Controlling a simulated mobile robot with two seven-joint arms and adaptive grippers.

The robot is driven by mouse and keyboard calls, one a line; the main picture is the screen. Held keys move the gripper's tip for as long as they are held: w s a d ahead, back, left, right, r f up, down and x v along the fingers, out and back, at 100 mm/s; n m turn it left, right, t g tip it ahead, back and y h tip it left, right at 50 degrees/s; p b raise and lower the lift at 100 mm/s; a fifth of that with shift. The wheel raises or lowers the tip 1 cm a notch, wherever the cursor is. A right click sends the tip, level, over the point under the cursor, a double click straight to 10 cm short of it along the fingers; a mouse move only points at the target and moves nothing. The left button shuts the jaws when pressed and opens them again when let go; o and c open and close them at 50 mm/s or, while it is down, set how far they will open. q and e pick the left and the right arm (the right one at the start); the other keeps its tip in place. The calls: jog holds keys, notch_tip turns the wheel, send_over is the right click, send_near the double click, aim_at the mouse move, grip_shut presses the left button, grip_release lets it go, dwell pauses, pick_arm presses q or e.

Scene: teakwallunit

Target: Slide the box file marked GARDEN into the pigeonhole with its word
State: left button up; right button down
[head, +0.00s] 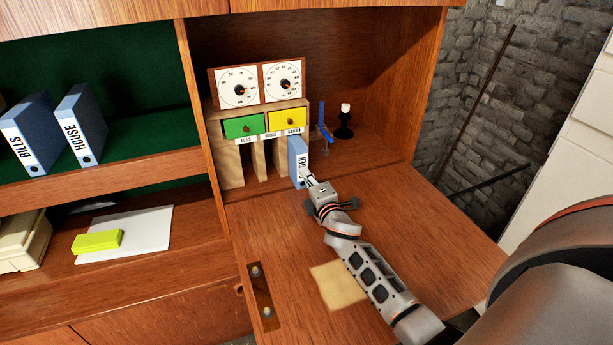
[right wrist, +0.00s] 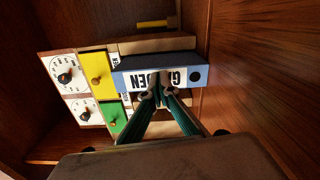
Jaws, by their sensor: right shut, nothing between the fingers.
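The blue GARDEN box file (head: 293,157) stands upright in the right-hand pigeonhole of the small wooden rack (head: 230,165), under the label GARDEN. Its spine faces out, and part of the file appears to stick out of the front. My right gripper (head: 308,181) is shut and empty, its fingertips at the spine. In the right wrist view, the closed fingertips (right wrist: 160,88) cover the middle letters of the word on the file (right wrist: 189,78). I cannot tell whether they touch it. My left gripper is not in view.
Green (head: 243,126) and yellow (head: 288,119) drawers sit above the pigeonholes, with two dials on top. A blue stand (head: 323,130) and a black holder (head: 344,125) stand to the right. BILLS (head: 30,130) and HOUSE (head: 80,125) files stand on the left shelf. The fold-down flap (head: 400,220) is mostly clear.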

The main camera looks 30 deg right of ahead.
aim_at(302, 187)
jog(key=shift+b+x, duration=0.3)
jog(key=shift+x, duration=0.85)
jog(key=shift+w+d, duration=0.15)
jog(key=shift+w, duration=0.55)
dwell(0.3)
jog(key=shift+p+v, duration=0.3)
jog(key=shift+v, duration=1.25)
jog(key=shift+s, duration=0.55)
jog(key=v, duration=1)
jog(key=shift+s, duration=0.35)
jog(key=shift+r, duration=0.15)
